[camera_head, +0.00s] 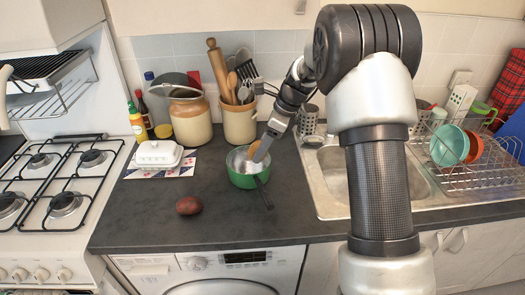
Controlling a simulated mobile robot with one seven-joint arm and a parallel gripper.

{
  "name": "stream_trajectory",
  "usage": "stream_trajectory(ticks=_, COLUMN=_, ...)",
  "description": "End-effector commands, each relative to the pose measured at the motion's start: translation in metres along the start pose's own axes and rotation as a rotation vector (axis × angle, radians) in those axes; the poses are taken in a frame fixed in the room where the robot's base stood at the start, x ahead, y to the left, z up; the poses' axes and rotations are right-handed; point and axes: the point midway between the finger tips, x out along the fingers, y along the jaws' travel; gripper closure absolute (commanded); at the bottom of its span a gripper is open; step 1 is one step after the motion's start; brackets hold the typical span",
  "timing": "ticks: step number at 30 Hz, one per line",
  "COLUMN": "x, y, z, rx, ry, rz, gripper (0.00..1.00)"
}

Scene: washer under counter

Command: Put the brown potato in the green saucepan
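The green saucepan (240,181) stands on the dark counter, left of the sink, its dark handle pointing toward the front right. My gripper (257,150) reaches down from the upper right over the right side of the pan's opening. A tan-brown, rounded thing, which looks like the brown potato (253,150), shows at its fingertips, held at or just above the rim. The fingers hide part of it, and its exact height over the pan is hard to tell. A darker, reddish-brown potato-like thing (189,205) lies on the counter at the front left of the pan.
A white butter dish (158,155) sits on a patterned mat at the left. A crock of utensils (239,123) and a large jar (190,120) stand behind the pan. The sink (330,180) and dish rack (475,165) are at right, the gas hob (60,190) at left.

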Motion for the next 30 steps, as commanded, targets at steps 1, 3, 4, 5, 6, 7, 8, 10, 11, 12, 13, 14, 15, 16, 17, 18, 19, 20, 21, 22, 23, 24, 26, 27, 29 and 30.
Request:
stream_trajectory(ticks=1, x=0.009, y=0.000, z=-0.004, rx=0.002, ry=0.000, rz=0.002, gripper=0.65)
stream_trajectory(ticks=3, x=0.015, y=0.000, z=-0.007, rx=0.000, ry=0.000, rz=0.001, gripper=0.65)
stream_trajectory(ticks=4, x=0.016, y=0.000, z=-0.007, rx=0.000, ry=0.000, rz=0.000, gripper=0.65)
stream_trajectory(ticks=5, x=0.017, y=-0.001, z=-0.007, rx=-0.001, ry=0.000, rz=-0.001, gripper=0.65)
stream_trajectory(ticks=6, x=0.017, y=-0.001, z=-0.007, rx=-0.001, ry=0.000, rz=-0.002, gripper=0.65)
stream_trajectory(ticks=7, x=0.016, y=-0.001, z=-0.007, rx=-0.001, ry=0.000, rz=-0.002, gripper=0.65)
stream_trajectory(ticks=8, x=0.016, y=-0.001, z=-0.007, rx=-0.001, ry=0.000, rz=-0.002, gripper=0.65)
stream_trajectory(ticks=10, x=0.016, y=-0.001, z=-0.007, rx=-0.001, ry=0.000, rz=-0.002, gripper=0.65)
stream_trajectory(ticks=11, x=0.017, y=-0.001, z=-0.007, rx=-0.001, ry=0.000, rz=-0.001, gripper=0.65)
stream_trajectory(ticks=12, x=0.018, y=0.000, z=-0.008, rx=-0.001, ry=0.000, rz=-0.001, gripper=0.65)
stream_trajectory(ticks=13, x=0.018, y=0.000, z=-0.008, rx=-0.001, ry=0.000, rz=-0.001, gripper=0.65)
stream_trajectory(ticks=14, x=0.019, y=0.000, z=-0.009, rx=-0.001, ry=0.000, rz=-0.001, gripper=0.65)
stream_trajectory(ticks=15, x=0.021, y=0.000, z=-0.009, rx=-0.001, ry=0.000, rz=-0.001, gripper=0.65)
stream_trajectory(ticks=16, x=0.021, y=0.000, z=-0.009, rx=-0.001, ry=0.000, rz=-0.001, gripper=0.65)
stream_trajectory(ticks=17, x=0.022, y=0.000, z=-0.010, rx=-0.001, ry=0.000, rz=0.000, gripper=0.65)
stream_trajectory(ticks=18, x=0.023, y=0.000, z=-0.010, rx=-0.001, ry=0.000, rz=0.000, gripper=0.65)
stream_trajectory(ticks=19, x=0.024, y=0.000, z=-0.011, rx=-0.001, ry=0.000, rz=0.000, gripper=0.65)
stream_trajectory(ticks=20, x=0.025, y=0.000, z=-0.011, rx=-0.001, ry=0.001, rz=0.000, gripper=0.65)
stream_trajectory(ticks=21, x=0.026, y=0.000, z=-0.011, rx=-0.001, ry=0.001, rz=0.000, gripper=0.65)
stream_trajectory(ticks=22, x=0.027, y=0.000, z=-0.012, rx=-0.001, ry=0.001, rz=0.000, gripper=0.65)
stream_trajectory(ticks=23, x=0.028, y=0.000, z=-0.012, rx=-0.001, ry=0.001, rz=0.000, gripper=0.65)
stream_trajectory(ticks=24, x=0.028, y=0.000, z=-0.012, rx=-0.001, ry=0.001, rz=0.000, gripper=0.65)
stream_trajectory(ticks=26, x=0.028, y=0.000, z=-0.012, rx=-0.001, ry=0.000, rz=0.000, gripper=0.65)
stream_trajectory(ticks=27, x=0.028, y=0.000, z=-0.012, rx=-0.001, ry=0.001, rz=0.000, gripper=0.36)
stream_trajectory(ticks=29, x=0.028, y=0.000, z=-0.012, rx=-0.001, ry=0.001, rz=0.000, gripper=0.26)
stream_trajectory(ticks=30, x=0.028, y=0.000, z=-0.012, rx=-0.001, ry=0.001, rz=0.000, gripper=0.22)
